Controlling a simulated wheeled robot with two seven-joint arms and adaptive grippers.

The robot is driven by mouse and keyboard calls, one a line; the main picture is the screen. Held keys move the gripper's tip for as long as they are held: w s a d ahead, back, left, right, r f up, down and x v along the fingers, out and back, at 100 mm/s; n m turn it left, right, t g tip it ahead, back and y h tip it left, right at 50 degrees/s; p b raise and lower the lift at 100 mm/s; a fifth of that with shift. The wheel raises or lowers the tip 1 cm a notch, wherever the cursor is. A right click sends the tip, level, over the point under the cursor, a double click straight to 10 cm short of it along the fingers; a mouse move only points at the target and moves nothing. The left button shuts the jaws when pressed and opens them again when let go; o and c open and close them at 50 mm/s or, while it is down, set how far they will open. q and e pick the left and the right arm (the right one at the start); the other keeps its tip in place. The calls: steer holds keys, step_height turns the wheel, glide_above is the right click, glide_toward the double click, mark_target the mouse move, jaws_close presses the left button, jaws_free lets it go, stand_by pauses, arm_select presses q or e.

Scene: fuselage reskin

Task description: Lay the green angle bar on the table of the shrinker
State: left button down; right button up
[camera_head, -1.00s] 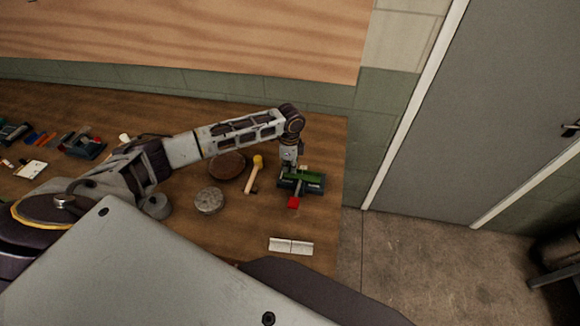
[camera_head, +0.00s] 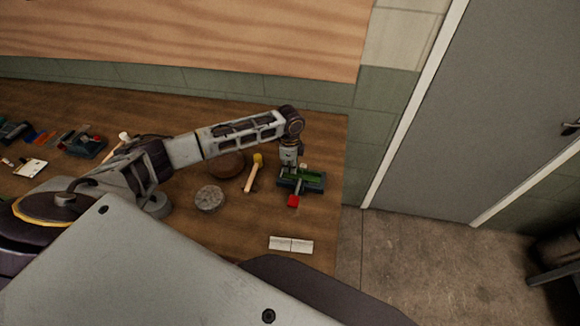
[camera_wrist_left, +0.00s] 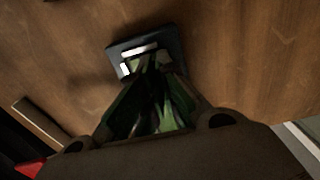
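The shrinker (camera_head: 316,187) is a dark green machine with a red end (camera_head: 293,201), standing near the right end of the workbench. The green angle bar (camera_head: 305,174) shows as a green strip at the shrinker's top; whether it rests fully on the table there is too small to tell. My left gripper (camera_head: 290,166) is at the shrinker's upper left, pointing down at it. In the left wrist view its dark fingers (camera_wrist_left: 150,100) reach toward a dark base plate (camera_wrist_left: 172,42), with green surfaces between them. Shadow hides whether they grip the bar. My right gripper is out of view.
A yellow-headed mallet (camera_head: 254,173), a round brown block (camera_head: 227,165) and a grey disc (camera_head: 210,197) lie left of the shrinker. Pale plates (camera_head: 291,245) lie in front. Several tools are at the far left. The bench's right edge (camera_head: 343,190) is close.

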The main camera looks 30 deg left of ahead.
arm_select(q)
steer(key=shift+f, duration=0.15)
steer(key=c, duration=1.6)
jaws_free()
steer(key=shift+o, duration=0.2)
step_height(320, 180, up, 12)
